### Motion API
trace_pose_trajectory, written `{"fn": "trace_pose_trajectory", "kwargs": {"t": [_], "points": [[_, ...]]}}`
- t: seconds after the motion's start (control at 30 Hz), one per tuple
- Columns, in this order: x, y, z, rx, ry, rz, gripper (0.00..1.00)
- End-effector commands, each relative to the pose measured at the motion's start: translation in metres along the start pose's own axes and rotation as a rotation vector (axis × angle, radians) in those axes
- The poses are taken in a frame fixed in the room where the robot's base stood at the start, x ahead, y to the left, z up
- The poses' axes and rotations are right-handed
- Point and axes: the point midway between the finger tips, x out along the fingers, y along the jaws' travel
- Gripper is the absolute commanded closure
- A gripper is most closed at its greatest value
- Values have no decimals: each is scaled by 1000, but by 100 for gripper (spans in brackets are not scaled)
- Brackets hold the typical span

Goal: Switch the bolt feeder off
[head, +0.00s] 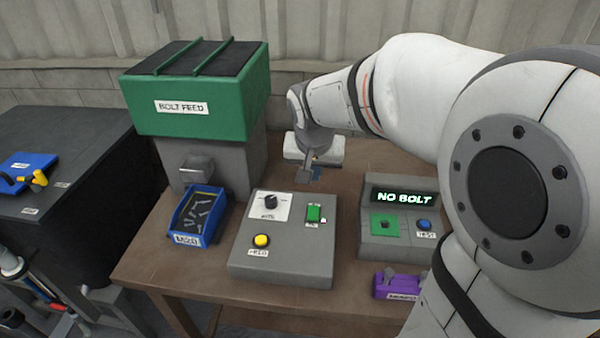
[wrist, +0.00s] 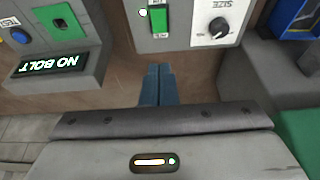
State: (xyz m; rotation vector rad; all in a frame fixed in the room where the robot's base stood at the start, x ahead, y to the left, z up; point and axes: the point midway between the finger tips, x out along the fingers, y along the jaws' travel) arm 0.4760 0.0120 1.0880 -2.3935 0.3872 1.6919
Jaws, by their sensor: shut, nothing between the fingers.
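The bolt feeder (head: 200,115) is a green hopper labelled "BOLT FEED" on a grey body at the back left of the bench. A grey control box (head: 285,272) stands in front and to the right. It carries a green rocker switch (head: 314,213) with a small bright light beside it, a black knob (head: 270,202) and a yellow button (head: 261,240). The wrist view shows the switch (wrist: 159,20) and the knob labelled "SIZE" (wrist: 218,27). My gripper (head: 316,174) is shut and empty behind the control box; its blue-grey fingertips (wrist: 155,72) are apart from the switch.
A grey tester (head: 385,248) reading "NO BOLT", with a green pad and blue button, stands right of the control box. A blue bin (head: 198,218) of bolts sits under the feeder. A purple piece (head: 397,284) lies at front right. Bare bench separates control box and tester.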

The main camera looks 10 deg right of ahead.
Motion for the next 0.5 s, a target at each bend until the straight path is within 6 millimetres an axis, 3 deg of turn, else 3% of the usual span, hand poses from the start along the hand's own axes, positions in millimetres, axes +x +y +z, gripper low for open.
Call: {"fn": "trace_pose_trajectory", "kwargs": {"t": [0.27, 0.5], "points": [[3, 0, 1, -2, -2, 0, 100], [36, 0, 2, -3, -6, 2, 100]]}}
